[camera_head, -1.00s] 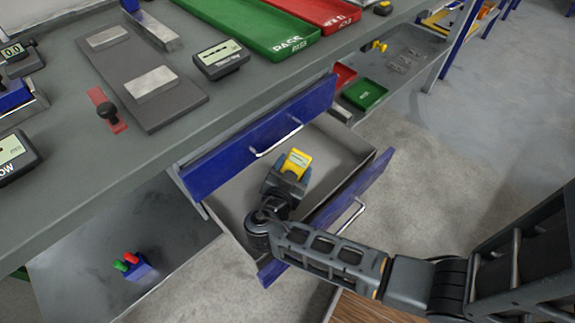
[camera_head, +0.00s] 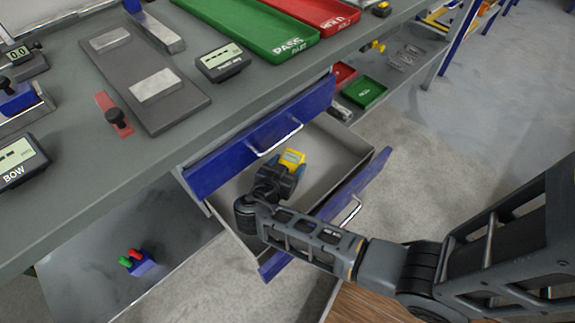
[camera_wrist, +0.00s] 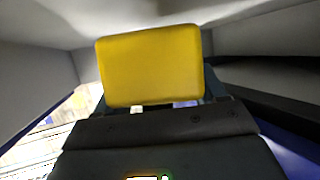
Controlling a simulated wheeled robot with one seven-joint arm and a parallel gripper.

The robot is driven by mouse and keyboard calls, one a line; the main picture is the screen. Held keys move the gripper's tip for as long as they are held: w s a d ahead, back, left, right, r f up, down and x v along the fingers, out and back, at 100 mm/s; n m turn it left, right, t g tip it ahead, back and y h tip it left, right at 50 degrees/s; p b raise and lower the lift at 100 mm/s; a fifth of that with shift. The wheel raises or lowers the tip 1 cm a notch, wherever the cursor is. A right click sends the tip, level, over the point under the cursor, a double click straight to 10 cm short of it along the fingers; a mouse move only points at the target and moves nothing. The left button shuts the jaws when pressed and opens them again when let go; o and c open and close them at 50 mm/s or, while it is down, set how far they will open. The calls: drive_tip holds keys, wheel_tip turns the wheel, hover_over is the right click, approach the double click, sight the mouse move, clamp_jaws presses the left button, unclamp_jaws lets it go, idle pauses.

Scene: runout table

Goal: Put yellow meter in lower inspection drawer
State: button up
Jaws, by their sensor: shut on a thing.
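The yellow meter (camera_head: 292,158) is held between the fingers of my gripper (camera_head: 285,172), inside the open lower inspection drawer (camera_head: 330,160). The meter also fills the middle of the wrist view (camera_wrist: 150,65), with pale drawer walls around it. The drawer has a blue front with a silver handle and is pulled well out. My gripper is shut on the meter. I cannot tell whether the meter touches the drawer floor. The upper drawer (camera_head: 262,139) above it looks closed, and its blue front stands close to my gripper.
The grey bench top (camera_head: 200,130) runs along the left, with a green PASS tray (camera_head: 250,25), a red tray (camera_head: 320,12) and grey gauges. A lower shelf holds small red and green bins (camera_head: 364,92). A red-green-blue item (camera_head: 137,262) lies on the lower left shelf.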

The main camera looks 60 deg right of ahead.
drive_tip(key=shift+f+b, duration=0.35)
drive_tip(key=shift+b, duration=0.05)
drive_tip(key=o, duration=1.3)
drive_tip(key=shift+r+p, duration=0.85)
drive_tip(key=shift+p, duration=0.25)
drive_tip(key=b+v, duration=0.1)
drive_tip(key=v, duration=0.6)
drive_tip(key=shift+a+f, duration=0.1)
drive_tip(key=shift+a, duration=0.1)
